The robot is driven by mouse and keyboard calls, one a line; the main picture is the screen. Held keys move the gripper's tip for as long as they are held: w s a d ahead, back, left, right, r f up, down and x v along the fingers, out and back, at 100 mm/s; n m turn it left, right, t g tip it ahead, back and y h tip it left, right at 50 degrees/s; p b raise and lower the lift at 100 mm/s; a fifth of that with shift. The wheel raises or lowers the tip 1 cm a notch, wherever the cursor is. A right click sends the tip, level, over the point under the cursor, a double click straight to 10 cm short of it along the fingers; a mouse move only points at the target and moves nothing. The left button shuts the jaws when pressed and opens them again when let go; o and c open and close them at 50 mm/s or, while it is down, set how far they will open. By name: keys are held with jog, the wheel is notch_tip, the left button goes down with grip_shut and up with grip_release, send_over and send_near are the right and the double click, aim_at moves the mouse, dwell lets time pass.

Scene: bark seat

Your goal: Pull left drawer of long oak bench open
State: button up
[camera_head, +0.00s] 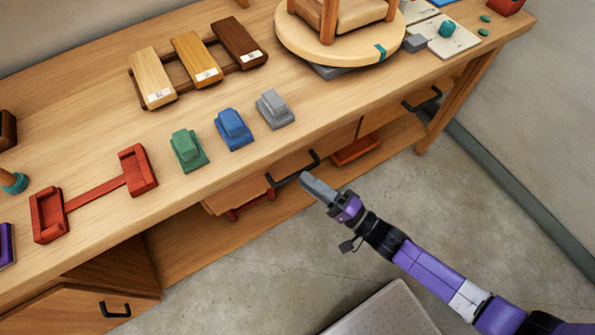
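The long oak bench (105,200) crosses the picture from lower left to upper right. Its left drawer (238,190) sits under the front edge of the top, with a black bar handle (293,169). I cannot tell if this drawer is fully closed, as the bench top covers its upper part. My gripper (310,180) is at the right end of that handle, its grey fingers pointing up and left towards the bench. The fingers look close together, but their gap is hidden, and contact with the handle is unclear.
The right drawer (400,108) has its own black handle (422,100). A cabinet door (65,312) is at lower left. Red items show below the drawers. Green, blue and grey blocks and a red holder (95,192) stand on the bench top. The concrete floor in front is mostly clear.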

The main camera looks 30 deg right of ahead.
aim_at(298, 173)
jog(key=shift+x, duration=1.85)
grip_shut()
